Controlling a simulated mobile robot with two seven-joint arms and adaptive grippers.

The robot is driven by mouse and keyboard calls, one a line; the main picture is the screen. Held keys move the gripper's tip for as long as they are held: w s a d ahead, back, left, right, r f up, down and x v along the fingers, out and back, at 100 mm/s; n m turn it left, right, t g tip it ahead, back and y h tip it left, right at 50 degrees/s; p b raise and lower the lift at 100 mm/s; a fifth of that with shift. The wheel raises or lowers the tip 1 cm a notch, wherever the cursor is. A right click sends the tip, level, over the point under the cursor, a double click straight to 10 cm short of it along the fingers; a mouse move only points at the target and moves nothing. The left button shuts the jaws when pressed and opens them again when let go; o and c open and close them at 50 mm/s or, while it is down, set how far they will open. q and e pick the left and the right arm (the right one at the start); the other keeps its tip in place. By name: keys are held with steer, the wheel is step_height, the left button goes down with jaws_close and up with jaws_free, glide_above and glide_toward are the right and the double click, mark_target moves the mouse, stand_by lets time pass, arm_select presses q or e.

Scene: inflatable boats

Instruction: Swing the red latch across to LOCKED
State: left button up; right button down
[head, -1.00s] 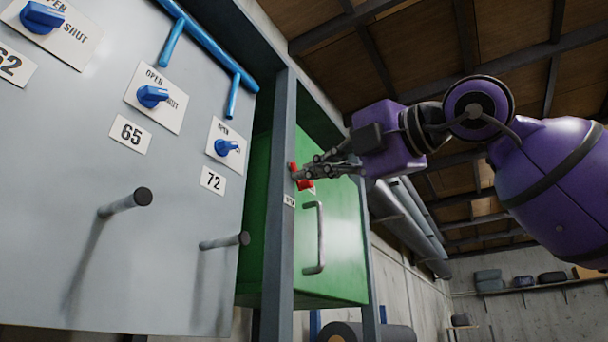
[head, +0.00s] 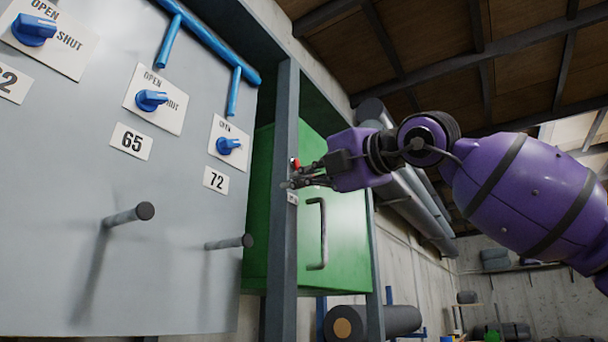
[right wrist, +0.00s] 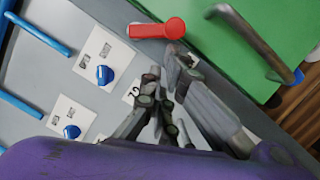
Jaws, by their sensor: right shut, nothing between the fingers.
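The red latch (head: 295,163) is on the grey post beside the green door (head: 335,225); my right gripper partly hides it in the head view. In the right wrist view the latch (right wrist: 150,29) is a short bar with a round end near the green door's edge, the bar lying over the grey surface. My right gripper (head: 286,184) is shut and empty, its tips just below the latch. In the right wrist view the gripper tips (right wrist: 163,72) are close to the round end; I cannot tell whether they touch. No LOCKED marking is readable. My left gripper is out of view.
A grey panel (head: 70,235) with blue knobs (head: 152,100), a blue rail (head: 205,40) and protruding pegs (head: 130,214) stands left of the post. The door's grey handle (head: 318,235) sticks out below my right gripper.

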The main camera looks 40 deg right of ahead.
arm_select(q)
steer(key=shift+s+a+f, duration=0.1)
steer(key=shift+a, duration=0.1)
arm_select(e)
steer(key=shift+d+f, duration=0.1)
steer(key=shift+w+d+n, duration=0.1)
steer(key=shift+d+n, duration=0.05)
steer(key=shift+n, duration=0.25)
